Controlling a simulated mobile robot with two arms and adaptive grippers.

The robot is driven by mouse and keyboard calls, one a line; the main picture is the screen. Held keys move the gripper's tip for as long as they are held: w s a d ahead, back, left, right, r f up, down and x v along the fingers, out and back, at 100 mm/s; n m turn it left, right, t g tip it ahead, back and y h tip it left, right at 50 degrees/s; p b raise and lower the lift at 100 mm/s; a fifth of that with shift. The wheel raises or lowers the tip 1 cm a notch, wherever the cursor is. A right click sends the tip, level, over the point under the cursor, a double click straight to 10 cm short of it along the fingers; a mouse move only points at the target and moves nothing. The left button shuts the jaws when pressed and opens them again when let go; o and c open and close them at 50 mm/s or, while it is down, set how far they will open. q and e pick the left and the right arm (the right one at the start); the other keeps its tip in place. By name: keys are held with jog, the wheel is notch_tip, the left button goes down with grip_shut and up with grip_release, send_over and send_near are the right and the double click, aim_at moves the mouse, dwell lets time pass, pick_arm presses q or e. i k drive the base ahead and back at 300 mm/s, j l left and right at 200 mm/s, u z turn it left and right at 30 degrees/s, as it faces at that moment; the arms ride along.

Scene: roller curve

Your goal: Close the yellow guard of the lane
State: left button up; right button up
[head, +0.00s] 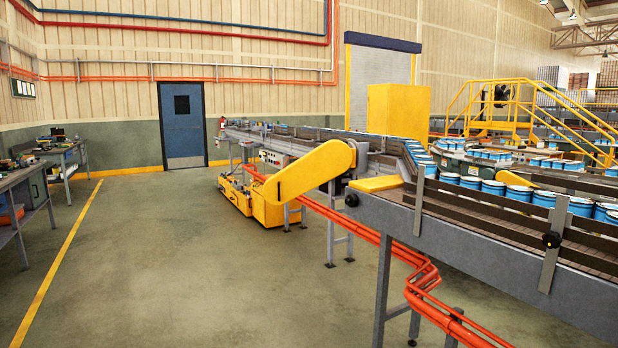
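The lane is a conveyor with grey side frames (470,243) and brown side rails, coming in from the right. Blue and white cans (515,193) stand in a row on it. A flat yellow plate (376,184) lies across the near end of this lane. A long, rounded yellow cover (312,170) slants down to the left beside the conveyor, just beyond that plate. I cannot tell for certain which of these yellow parts is the guard, nor whether it is open. Neither of my grippers is in view.
Orange pipes (380,240) run low along the conveyor's near side among its legs. A low yellow machine (268,208) stands on the floor. Workbenches (22,200) line the left. The floor (150,265) between is clear. A blue door (183,125) is at the back.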

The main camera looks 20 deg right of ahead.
aim_at(331, 160)
jog(key=i+l+z, duration=0.25)
jog(key=i, duration=0.15)
jog(key=i+z, duration=0.2)
jog(key=i, duration=0.25)
jog(key=i+z, duration=0.15)
jog(key=i, duration=1)
jog(key=i+z, duration=0.15)
jog(key=i, duration=1)
